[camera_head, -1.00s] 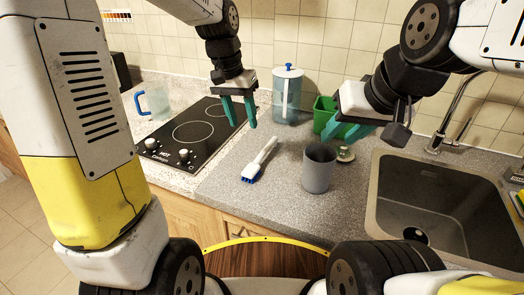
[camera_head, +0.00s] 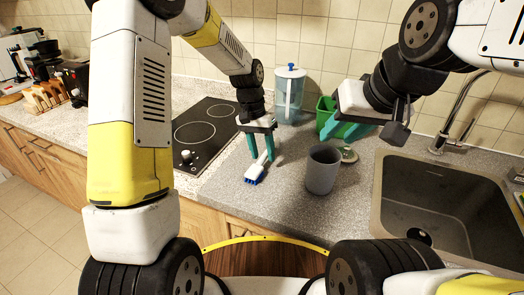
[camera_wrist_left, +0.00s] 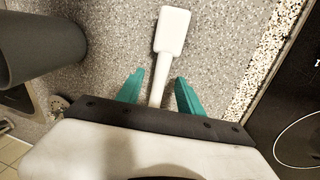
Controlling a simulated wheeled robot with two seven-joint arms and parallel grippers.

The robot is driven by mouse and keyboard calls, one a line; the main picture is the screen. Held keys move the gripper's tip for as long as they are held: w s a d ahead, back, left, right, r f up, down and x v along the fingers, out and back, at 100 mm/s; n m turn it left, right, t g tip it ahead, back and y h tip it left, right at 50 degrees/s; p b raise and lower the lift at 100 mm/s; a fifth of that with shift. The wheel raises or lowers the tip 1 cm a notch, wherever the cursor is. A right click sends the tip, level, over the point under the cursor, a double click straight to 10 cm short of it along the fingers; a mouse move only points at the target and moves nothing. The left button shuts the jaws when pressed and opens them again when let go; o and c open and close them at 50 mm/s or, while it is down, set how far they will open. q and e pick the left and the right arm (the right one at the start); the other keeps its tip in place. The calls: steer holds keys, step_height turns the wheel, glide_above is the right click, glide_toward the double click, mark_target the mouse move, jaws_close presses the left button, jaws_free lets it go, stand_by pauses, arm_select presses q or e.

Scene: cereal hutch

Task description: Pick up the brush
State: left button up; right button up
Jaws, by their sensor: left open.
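The brush (camera_head: 254,175), with a white handle and blue bristles, lies on the grey counter. My left gripper (camera_head: 262,158) is open over the brush's handle, its teal fingers pointing down. In the left wrist view, the white brush (camera_wrist_left: 172,32) runs up between the two spread fingers of the left gripper (camera_wrist_left: 160,76), apart from both. Whether the fingertips reach the counter is hard to tell. My right gripper (camera_head: 338,130) is open and empty above the counter, near the green container.
A grey cup (camera_head: 322,172) stands right of the brush, with a small round item (camera_head: 348,155) behind it. A lidded pitcher (camera_head: 289,95) and a green container (camera_head: 326,106) stand at the back. The cooktop (camera_head: 203,125) is left, the sink (camera_head: 440,200) right.

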mark_target(263, 155)
arm_select(q)
steer(key=shift+f, duration=0.3)
jaws_close()
step_height(263, 155, up, 10)
steer(key=c, duration=0.7)
jaws_free()
steer(key=shift+d, duration=0.1)
jaws_close()
